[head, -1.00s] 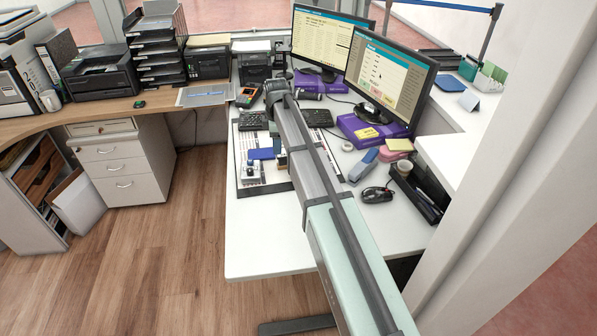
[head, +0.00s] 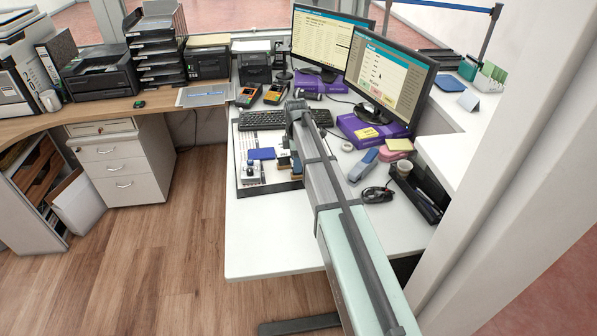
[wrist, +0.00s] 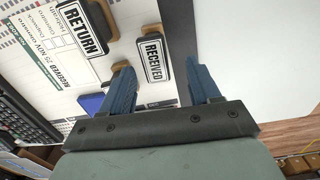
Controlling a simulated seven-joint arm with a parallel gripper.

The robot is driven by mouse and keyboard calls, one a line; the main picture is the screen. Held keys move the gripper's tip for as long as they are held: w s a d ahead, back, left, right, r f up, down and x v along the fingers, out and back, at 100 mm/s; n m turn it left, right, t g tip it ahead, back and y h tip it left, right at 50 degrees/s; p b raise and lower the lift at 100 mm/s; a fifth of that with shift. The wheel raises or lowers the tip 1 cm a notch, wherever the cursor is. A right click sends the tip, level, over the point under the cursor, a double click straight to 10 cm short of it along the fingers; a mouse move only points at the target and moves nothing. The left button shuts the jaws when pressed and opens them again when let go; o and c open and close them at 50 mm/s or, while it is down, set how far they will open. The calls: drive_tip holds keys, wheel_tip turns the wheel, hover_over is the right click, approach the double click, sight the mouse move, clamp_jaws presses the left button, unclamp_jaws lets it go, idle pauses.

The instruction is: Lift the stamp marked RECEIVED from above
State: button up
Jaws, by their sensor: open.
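The RECEIVED stamp (wrist: 153,58) shows in the wrist view as a dark block with a white label and a wooden part behind it. My gripper (wrist: 157,70) is open, with its two blue fingers apart and the stamp showing in the gap between them. Nothing is held, and I cannot tell how far above the stamp the fingertips are. The RETURN stamp (wrist: 85,28) lies to its left, outside the fingers. In the head view small stamps (head: 283,158) stand beside my arm, their labels too small to read. My gripper is hidden there.
A blue ink pad (wrist: 92,103) lies near the left finger; it also shows in the head view (head: 261,154). A keyboard (head: 262,120) is behind the stamps. A mouse (head: 377,195) and a blue stapler (head: 363,164) are at the right. The desk front (head: 265,240) is clear.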

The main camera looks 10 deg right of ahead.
drive_tip(key=shift+w+d+f, duration=0.1)
drive_tip(key=shift+d+f, duration=0.05)
drive_tip(key=shift+f, duration=0.75)
drive_tip(key=shift+w+d+f, duration=0.1)
drive_tip(key=shift+d+f, duration=0.05)
drive_tip(key=shift+f, duration=0.7)
drive_tip(key=shift+d+f, duration=0.15)
drive_tip(key=shift+f, duration=0.75)
drive_tip(key=c, duration=1)
